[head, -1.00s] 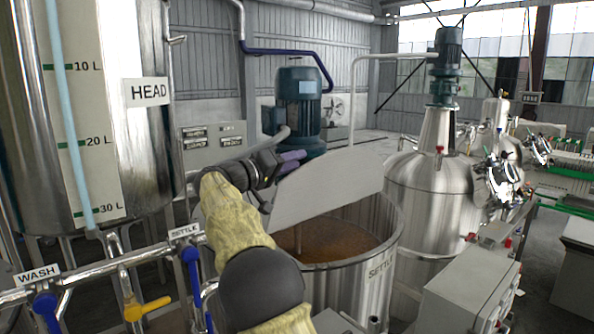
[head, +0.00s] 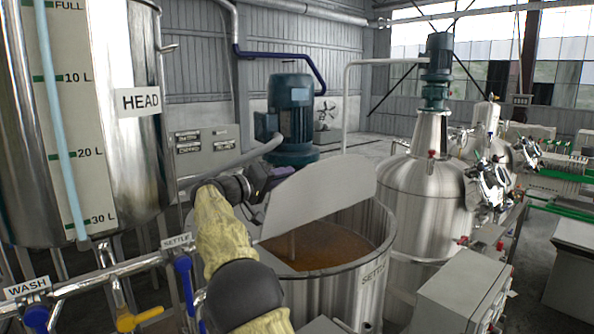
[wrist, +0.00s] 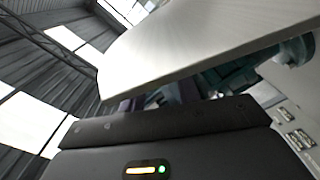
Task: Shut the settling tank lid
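The settling tank (head: 362,290), a steel vessel marked SETTLE, stands at the lower centre of the head view with brown liquid (head: 325,250) inside. Its grey half lid (head: 320,196) stands raised and tilted over the opening. My gripper (head: 262,182) is at the lid's left edge, on its back side; the fingers are mostly hidden. In the wrist view the lid (wrist: 205,40) fills the upper part, close in front of the gripper body, and purple finger parts (wrist: 150,98) show only partly beneath it. I cannot tell whether the fingers touch the lid.
The head tank (head: 110,130) stands at the left, with wash and settle pipes and blue valve handles (head: 184,280) below it. A green motor (head: 291,115) stands behind the lid. A closed steel vessel (head: 432,205) and grey box (head: 455,295) are at the right.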

